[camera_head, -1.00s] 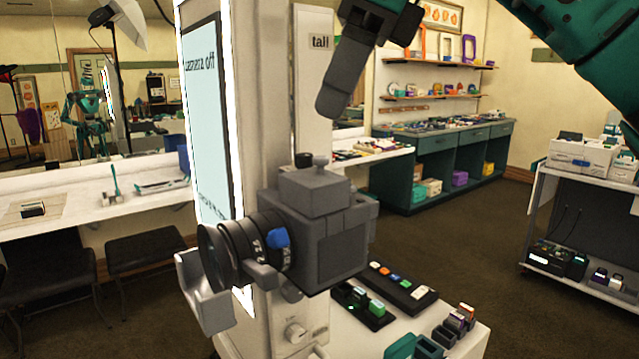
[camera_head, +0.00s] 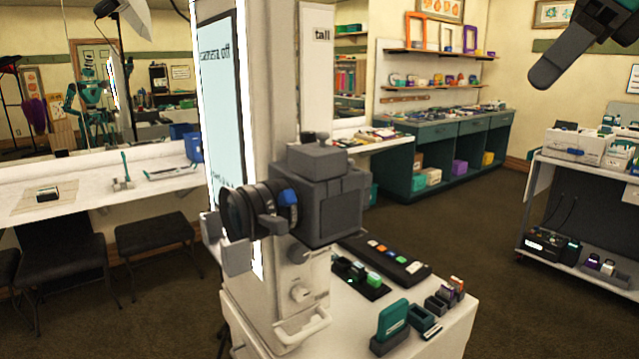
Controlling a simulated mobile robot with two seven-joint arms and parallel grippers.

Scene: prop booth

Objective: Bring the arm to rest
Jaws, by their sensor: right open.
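My right gripper (camera_head: 562,62) shows at the top right, hanging in the air above the floor between the back counter and the cart. One dark grey finger shows clearly; the rest of it is cut off by the picture's top edge. It is open, with nothing seen in it, and it appears apart from everything around it. My left gripper is not in view.
A dark camera (camera_head: 322,195) with a lens is mounted on the white booth column (camera_head: 273,120). A white table (camera_head: 262,318) below bears stamps and a button strip (camera_head: 383,259). A loaded cart (camera_head: 585,168) stands at right. Brown floor (camera_head: 478,225) between is clear.

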